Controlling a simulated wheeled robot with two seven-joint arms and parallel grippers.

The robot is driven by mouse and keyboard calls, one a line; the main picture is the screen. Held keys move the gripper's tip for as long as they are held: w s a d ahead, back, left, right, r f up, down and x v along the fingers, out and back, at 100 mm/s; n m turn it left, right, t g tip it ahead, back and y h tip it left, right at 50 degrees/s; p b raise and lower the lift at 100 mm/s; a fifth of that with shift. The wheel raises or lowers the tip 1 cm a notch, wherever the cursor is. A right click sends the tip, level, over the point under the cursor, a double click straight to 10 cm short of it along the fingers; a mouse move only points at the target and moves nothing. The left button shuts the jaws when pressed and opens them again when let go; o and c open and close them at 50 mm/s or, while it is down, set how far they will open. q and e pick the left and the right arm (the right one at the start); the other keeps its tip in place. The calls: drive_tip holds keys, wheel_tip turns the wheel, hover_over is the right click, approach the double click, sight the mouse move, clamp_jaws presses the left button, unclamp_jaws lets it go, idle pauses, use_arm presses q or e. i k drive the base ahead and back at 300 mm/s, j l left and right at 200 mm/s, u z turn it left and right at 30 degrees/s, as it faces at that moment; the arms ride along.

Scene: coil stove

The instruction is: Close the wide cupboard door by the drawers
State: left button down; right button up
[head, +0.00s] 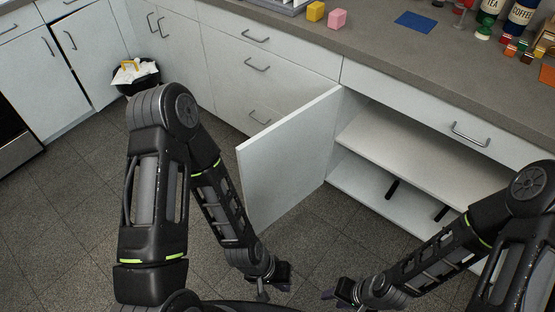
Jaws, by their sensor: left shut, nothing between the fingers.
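The wide cupboard door (285,162) is white and stands open, swung out from the cupboard beside the drawers (256,62). Its hinge edge is at the left side of the cupboard opening. The open cupboard (400,145) shows a shelf and a floor inside. My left gripper (263,294) is low in front of the door's lower free edge, shut and empty; I cannot tell whether it touches the door. My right gripper (335,298) is low to the right of it, apart from the door; its fingers are too small to tell open or shut.
A grey countertop (385,62) runs above, with yellow and pink blocks, a blue mat (416,21) and jars. A black bin (135,76) stands in the back left corner. A drawer (455,125) above the opening is shut. Tiled floor is clear around the door.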

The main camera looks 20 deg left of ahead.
sight(283, 164)
drive_tip(key=i+j+z, duration=0.1)
drive_tip(key=j+z, duration=0.15)
drive_tip(key=j, duration=0.3)
drive_tip(key=i+j+z, duration=0.1)
drive_tip(key=j+z, duration=0.2)
drive_tip(key=j, duration=0.25)
drive_tip(key=j+z, duration=0.25)
drive_tip(key=j, duration=0.3)
drive_tip(key=j+z, duration=0.25)
drive_tip(key=j, duration=0.3)
drive_tip(key=k+j+z, duration=0.25)
drive_tip(key=j, duration=0.3)
drive_tip(key=j+z, duration=0.3)
drive_tip(key=j, duration=0.3)
drive_tip(key=i+j+z, duration=0.1)
drive_tip(key=j, duration=0.6)
drive_tip(key=k+u, duration=0.15)
drive_tip(key=u, duration=0.85)
